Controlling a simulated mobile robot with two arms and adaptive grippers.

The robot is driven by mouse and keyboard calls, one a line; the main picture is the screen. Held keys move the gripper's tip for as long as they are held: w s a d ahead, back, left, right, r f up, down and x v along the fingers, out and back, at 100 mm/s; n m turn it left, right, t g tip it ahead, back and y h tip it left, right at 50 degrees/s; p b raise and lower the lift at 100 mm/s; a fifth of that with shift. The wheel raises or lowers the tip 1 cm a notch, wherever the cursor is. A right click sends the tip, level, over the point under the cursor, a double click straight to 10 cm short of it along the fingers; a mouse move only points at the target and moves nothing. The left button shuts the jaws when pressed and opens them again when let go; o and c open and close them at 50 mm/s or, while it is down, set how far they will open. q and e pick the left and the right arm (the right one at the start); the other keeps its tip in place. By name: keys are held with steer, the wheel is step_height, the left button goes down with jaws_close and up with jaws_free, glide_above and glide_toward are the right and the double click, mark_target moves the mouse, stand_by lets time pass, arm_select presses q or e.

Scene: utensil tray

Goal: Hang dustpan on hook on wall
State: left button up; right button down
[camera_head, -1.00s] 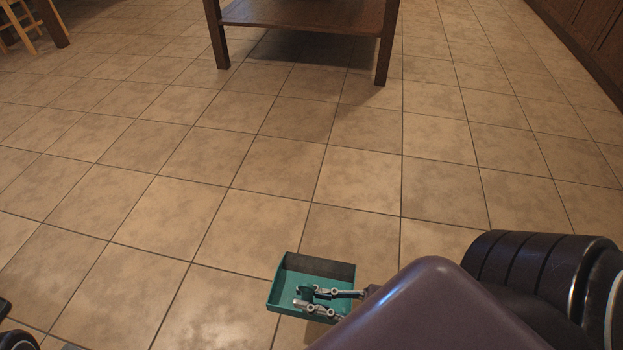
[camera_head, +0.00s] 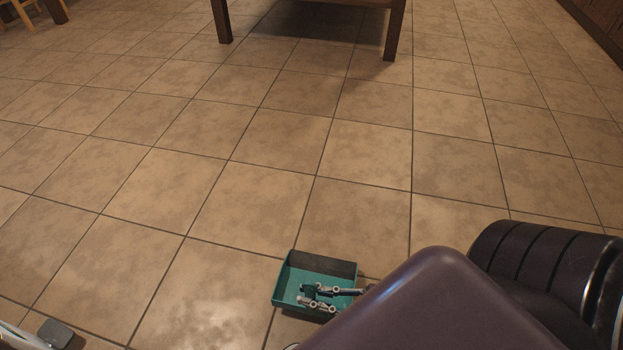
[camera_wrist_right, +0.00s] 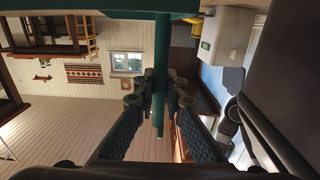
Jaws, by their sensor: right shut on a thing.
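A teal-green dustpan (camera_head: 289,287) with a darker inner back wall shows at the bottom middle of the head view. My right gripper (camera_head: 308,294) overlaps the dustpan in that view, and its arm covers part of the right side. In the right wrist view, the fingers of this gripper (camera_wrist_right: 160,92) are shut around the dustpan's green handle (camera_wrist_right: 163,62), which runs up between them to a wide green edge at the top. I cannot make out a hook in either view.
A dark wooden table (camera_head: 392,32) stands on the tiled floor at the top of the head view. Chair legs show at the top left and a dark cabinet (camera_head: 598,28) at the top right. The floor between is clear. A grey and white object (camera_head: 55,334) shows at the bottom left.

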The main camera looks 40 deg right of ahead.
step_height(320, 180, down, 4)
steer(key=b, duration=0.3)
steer(key=shift+f, duration=0.2)
steer(key=shift+r, duration=0.15)
steer(key=c, duration=2.5)
jaws_free()
steer(key=shift+f, duration=0.25)
steer(key=o, duration=0.5)
